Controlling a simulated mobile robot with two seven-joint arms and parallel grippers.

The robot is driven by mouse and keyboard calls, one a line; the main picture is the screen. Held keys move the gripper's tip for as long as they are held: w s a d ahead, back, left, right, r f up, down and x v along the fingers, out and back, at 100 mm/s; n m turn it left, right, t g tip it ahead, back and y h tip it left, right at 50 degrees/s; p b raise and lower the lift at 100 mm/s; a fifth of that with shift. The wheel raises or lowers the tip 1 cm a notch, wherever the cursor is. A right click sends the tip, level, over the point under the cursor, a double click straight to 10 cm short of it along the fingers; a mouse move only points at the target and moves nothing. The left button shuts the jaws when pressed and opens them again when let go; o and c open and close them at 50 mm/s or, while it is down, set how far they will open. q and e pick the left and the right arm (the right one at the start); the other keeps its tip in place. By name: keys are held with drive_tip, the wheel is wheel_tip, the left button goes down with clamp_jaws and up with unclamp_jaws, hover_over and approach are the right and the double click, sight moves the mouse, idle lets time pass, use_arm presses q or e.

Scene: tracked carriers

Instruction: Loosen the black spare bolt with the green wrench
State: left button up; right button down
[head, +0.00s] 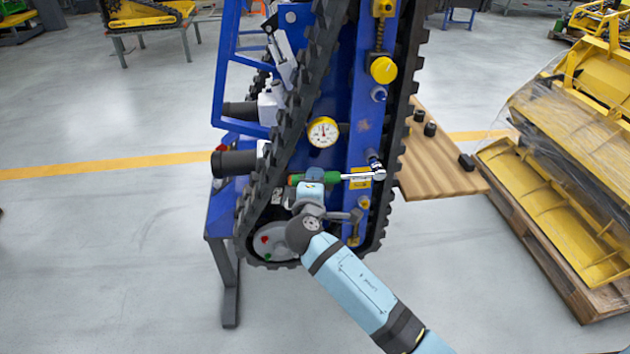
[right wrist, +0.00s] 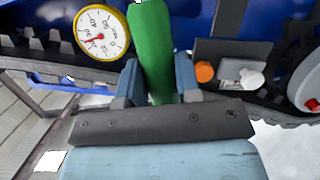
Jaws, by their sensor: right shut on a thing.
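The green wrench (head: 350,176) lies roughly level across the blue carrier in the head view, with its green handle at the left and its metal shaft pointing right. My right gripper (head: 311,183) is shut on the green handle, which also shows between the fingers in the right wrist view (right wrist: 152,45). The wrench's metal head is at the carrier's right side, right by a dark bolt (head: 373,160) that looks like the black spare bolt. I cannot tell whether the head is seated on it. My left gripper is not in view.
The carrier has a toothed black track (head: 290,115), a yellow-rimmed gauge (head: 323,132) and a yellow knob (head: 383,70). A wooden table (head: 425,165) with small black parts stands behind at the right. A pallet with yellow parts (head: 555,210) is farther right. Floor at the left is clear.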

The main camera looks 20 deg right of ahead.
drive_tip(key=shift+w+d+r, duration=0.1)
drive_tip(key=shift+w+d, duration=0.05)
drive_tip(key=shift+w, duration=0.3)
idle(0.6)
idle(0.5)
drive_tip(key=c, duration=1.5)
unclamp_jaws()
clamp_jaws()
